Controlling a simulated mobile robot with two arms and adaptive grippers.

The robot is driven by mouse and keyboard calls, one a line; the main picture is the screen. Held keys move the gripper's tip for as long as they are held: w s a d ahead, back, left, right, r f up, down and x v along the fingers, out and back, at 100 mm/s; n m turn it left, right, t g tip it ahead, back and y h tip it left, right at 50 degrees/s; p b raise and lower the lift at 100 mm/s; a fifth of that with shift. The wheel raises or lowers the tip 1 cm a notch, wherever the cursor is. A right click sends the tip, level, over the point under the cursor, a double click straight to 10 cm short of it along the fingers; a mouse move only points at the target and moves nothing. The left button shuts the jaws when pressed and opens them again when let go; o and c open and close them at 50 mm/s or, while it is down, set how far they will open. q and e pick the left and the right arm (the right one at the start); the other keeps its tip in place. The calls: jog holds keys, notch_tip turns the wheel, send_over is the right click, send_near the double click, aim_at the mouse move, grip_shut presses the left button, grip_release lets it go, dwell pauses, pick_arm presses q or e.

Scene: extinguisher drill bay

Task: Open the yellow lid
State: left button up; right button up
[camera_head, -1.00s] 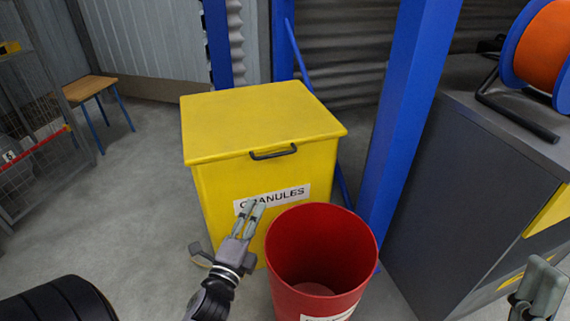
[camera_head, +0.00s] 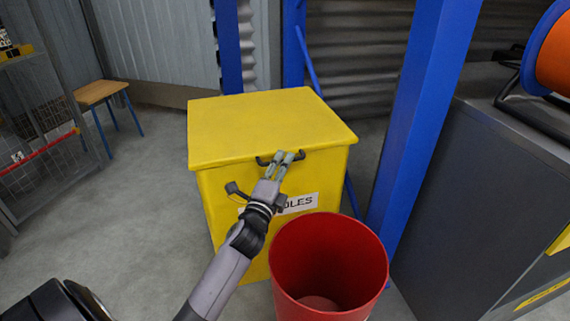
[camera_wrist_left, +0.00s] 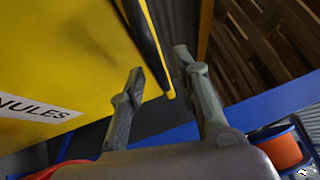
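The yellow lid (camera_head: 265,118) lies closed on the yellow granules bin (camera_head: 226,208). A dark bar handle (camera_head: 262,161) is on the lid's front edge. My left gripper (camera_head: 284,156) is at this handle and covers its middle in the head view. In the left wrist view the gripper (camera_wrist_left: 156,60) has its two fingers spread apart, with the dark handle (camera_wrist_left: 142,30) by the gap between the fingertips. Whether a finger touches the handle cannot be told. My right gripper is not in view.
An open red bin (camera_head: 278,265) stands in front of the yellow bin, right of my left arm. A blue post (camera_head: 415,120) and a grey cabinet (camera_head: 455,200) are on the right. A small wooden-topped stool (camera_head: 97,92) stands at the left. Floor to the left is clear.

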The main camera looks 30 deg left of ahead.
pick_arm(q)
jog(key=shift+x, duration=0.95)
grip_shut()
